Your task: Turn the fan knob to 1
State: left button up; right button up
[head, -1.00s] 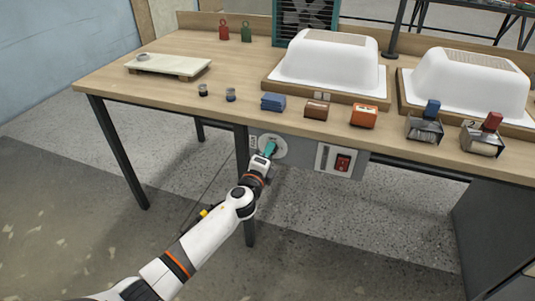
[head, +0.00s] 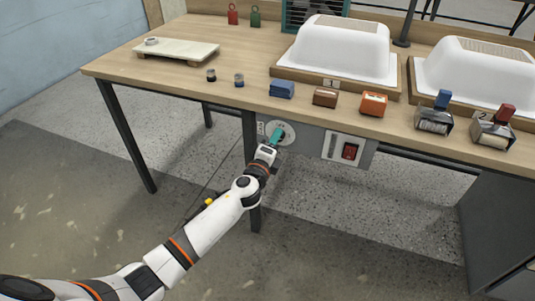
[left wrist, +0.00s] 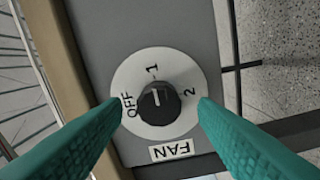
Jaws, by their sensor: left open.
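The fan knob is a small black knob (left wrist: 160,103) with a white line, on a round white dial (left wrist: 135,75) marked OFF, 1 and 2, above a FAN label (left wrist: 171,152). Its white line points up in the left wrist view, toward the 1. My left gripper (head: 277,135) has teal fingers and is open in front of the dial under the table's front edge. In the left wrist view its fingertips stand on both sides of the knob, with a visible gap to each side. In the head view the gripper hides the knob. My right gripper is not in view.
A red switch (head: 349,151) sits on a panel right of the dial. The wooden table (head: 150,84) carries white tub shells (head: 345,48), several small blocks and stampers along its front edge, and a pale board (head: 188,50). A table leg (head: 252,190) stands beside my left arm.

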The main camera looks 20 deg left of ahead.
pick_arm(q)
jog(key=s, duration=1.1)
jog(key=shift+a+p, duration=0.25)
jog(key=shift+p, duration=0.15)
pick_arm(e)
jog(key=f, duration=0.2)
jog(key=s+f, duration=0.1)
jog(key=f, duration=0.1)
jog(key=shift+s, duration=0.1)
